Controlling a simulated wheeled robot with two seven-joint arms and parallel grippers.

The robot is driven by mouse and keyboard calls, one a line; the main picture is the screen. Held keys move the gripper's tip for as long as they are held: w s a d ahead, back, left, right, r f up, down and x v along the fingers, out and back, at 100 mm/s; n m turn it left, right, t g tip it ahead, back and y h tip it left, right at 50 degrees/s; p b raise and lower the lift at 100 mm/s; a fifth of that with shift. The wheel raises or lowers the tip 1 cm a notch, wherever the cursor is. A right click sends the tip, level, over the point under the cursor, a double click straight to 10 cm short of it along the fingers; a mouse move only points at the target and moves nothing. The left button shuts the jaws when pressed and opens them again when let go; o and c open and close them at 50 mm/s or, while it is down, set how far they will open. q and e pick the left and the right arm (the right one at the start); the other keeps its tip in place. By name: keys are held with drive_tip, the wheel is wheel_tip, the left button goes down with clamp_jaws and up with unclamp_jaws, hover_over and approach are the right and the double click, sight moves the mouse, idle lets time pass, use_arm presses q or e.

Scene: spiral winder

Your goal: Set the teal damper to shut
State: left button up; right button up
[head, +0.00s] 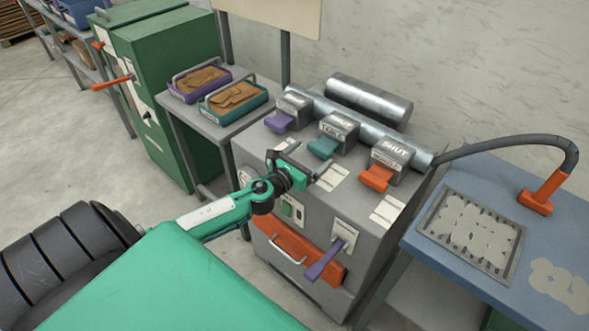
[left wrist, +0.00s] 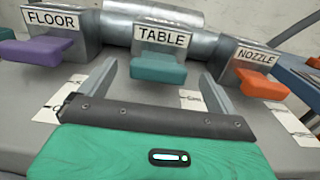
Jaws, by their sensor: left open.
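The teal damper (head: 323,147) is the middle of three on the grey machine's top. In the left wrist view its teal handle (left wrist: 158,68) sticks out towards me from a grey box labelled TABLE. My left gripper (head: 297,165) is in front of the teal damper in the head view. In the left wrist view its two fingers (left wrist: 160,85) are spread, with the teal handle in the gap ahead; contact cannot be told. The gripper holds nothing. My right gripper is not in view.
A purple damper (head: 279,121), labelled FLOOR, is left; an orange damper (head: 377,177), labelled NOZZLE, is right. A metal pipe (head: 408,148) runs behind them. A purple lever (head: 325,259) is on the machine's front. A blue table (head: 430,249) stands right.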

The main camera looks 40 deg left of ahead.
use_arm(q)
drive_tip(key=s, duration=0.5)
drive_tip(key=shift+a+f+b, duration=0.1)
drive_tip(key=shift+a+b, duration=0.1)
drive_tip(key=shift+b, duration=0.2)
drive_tip(key=shift+s, duration=0.85)
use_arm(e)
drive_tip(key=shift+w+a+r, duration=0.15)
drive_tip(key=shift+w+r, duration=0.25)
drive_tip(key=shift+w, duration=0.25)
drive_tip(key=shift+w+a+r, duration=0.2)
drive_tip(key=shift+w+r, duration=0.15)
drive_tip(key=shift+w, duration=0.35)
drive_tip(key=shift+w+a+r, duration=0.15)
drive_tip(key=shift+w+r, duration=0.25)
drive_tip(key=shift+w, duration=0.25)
